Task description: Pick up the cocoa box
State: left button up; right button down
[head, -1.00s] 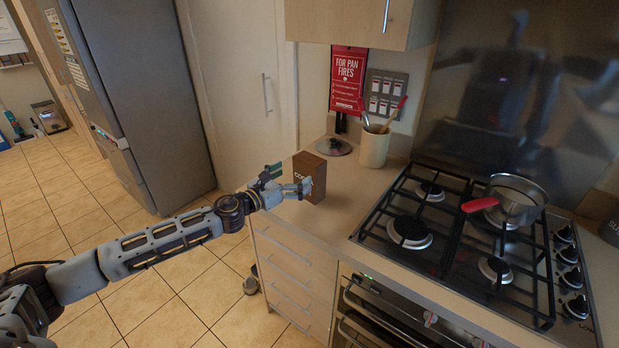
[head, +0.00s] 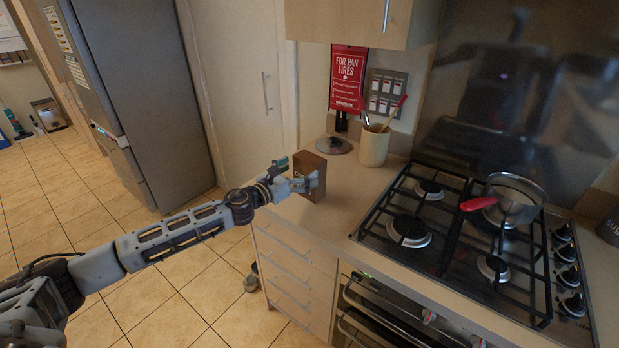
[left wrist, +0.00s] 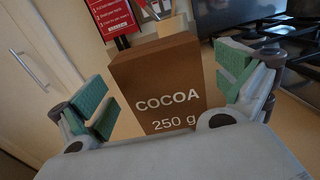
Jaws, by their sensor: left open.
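The brown cocoa box (head: 312,168) stands upright on the counter near its left end. In the left wrist view the box (left wrist: 158,82) shows its face with "COCOA 250 g". My left gripper (head: 298,174) is at the box in the head view and hides part of its front. In the left wrist view the open left gripper (left wrist: 165,95) has one green-padded finger on each side of the box, with a gap visible at the left; I cannot tell whether either pad touches. My right gripper is not in view.
A gas hob (head: 455,245) with a red-handled pan (head: 513,200) is at the right. A utensil pot (head: 373,147) stands behind the box. A cupboard (head: 360,22) hangs above. The counter (head: 345,208) is clear between box and hob.

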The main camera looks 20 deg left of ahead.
aim_at(304, 165)
pick_arm(q)
jog(key=shift+w+d+r, duration=0.2)
jog(key=shift+w+r, duration=0.05)
jog(key=shift+w, duration=0.25)
jog(key=shift+w+d+r+p, duration=0.2)
jog(key=shift+w+p, duration=0.2)
jog(key=shift+w, duration=0.25)
jog(key=shift+x, duration=1)
jog(key=shift+w, duration=0.25)
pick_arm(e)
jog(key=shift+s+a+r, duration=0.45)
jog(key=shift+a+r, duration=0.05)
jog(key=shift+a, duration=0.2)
pick_arm(q)
jog(key=shift+f, duration=0.1)
jog(key=c, duration=1.4)
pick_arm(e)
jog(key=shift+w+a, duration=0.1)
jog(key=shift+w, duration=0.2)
pick_arm(q)
jog(key=shift+o, duration=0.2)
jog(key=shift+r, duration=0.25)
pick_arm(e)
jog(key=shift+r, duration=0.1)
